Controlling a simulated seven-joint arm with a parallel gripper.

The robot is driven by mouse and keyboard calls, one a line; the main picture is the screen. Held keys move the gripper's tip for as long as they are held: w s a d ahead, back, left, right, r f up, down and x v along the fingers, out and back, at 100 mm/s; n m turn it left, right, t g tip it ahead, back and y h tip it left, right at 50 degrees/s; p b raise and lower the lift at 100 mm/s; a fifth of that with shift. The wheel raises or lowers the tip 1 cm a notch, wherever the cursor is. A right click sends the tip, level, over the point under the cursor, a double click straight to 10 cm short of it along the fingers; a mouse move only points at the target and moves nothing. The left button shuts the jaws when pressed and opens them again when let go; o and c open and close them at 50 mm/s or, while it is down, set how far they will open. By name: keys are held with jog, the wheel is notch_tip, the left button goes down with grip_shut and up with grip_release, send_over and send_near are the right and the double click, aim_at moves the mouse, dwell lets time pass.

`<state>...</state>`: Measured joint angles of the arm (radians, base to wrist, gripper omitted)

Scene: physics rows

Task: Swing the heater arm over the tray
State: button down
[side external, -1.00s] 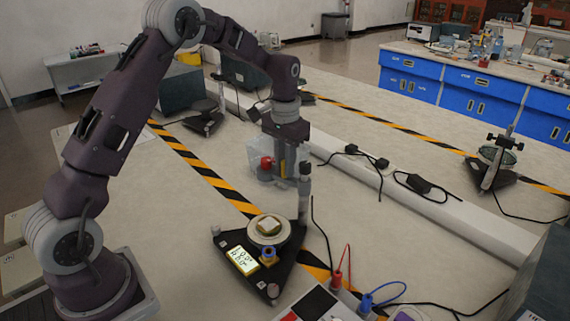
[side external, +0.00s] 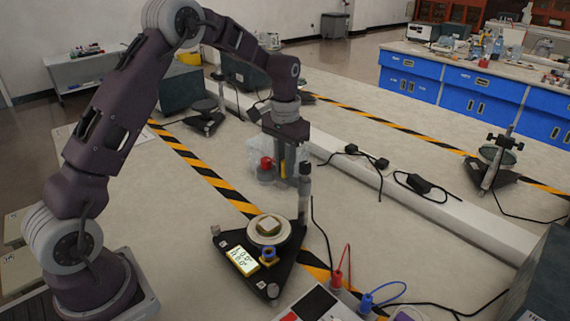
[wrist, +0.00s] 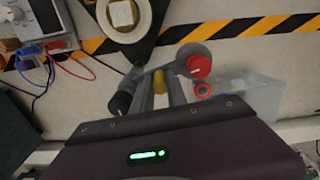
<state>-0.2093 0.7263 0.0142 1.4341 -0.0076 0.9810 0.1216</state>
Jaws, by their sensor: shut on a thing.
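The black triangular stand (side external: 232,282) sits on the bench with the round tray (side external: 283,233) on it, holding a small pale square block (side external: 264,227). Its upright post (side external: 304,195) rises at the tray's far right. The grey heater arm (wrist: 148,73) runs from the post's black top (wrist: 121,102) to a grey head with a red cap (wrist: 199,66), which also shows in the side view (side external: 266,162). The head is beside the tray, not over it. My gripper (wrist: 160,90) is shut on the yellow handle (wrist: 159,82) of the heater arm, between post and head.
A clear plastic box (wrist: 255,95) stands close to the heater head. A red-and-white instrument with cables (side external: 322,304) is in front of the stand. A white cable duct (side external: 440,205) runs behind. Striped tape (side external: 205,170) marks the bench.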

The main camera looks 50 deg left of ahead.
aim_at(287, 181)
jog(key=shift+r, duration=0.1)
jog(key=s+n, duration=0.1)
jog(key=n, duration=0.1)
jog(key=s+d+n, duration=0.1)
jog(key=n, duration=0.1)
jog(key=d+n, duration=0.1)
jog(key=n, duration=0.1)
jog(key=s+d+n, duration=0.1)
jog(key=n, duration=0.2)
jog(key=s+d+n, duration=0.1)
jog(key=n, duration=0.1)
jog(key=shift+n, duration=0.3)
jog(key=shift+d+n, duration=0.4)
jog(key=shift+n, duration=0.45)
jog(key=shift+d+n, duration=0.4)
jog(key=shift+n, duration=0.45)
jog(key=c, duration=1.3)
grip_release()
jog(key=shift+s, duration=0.1)
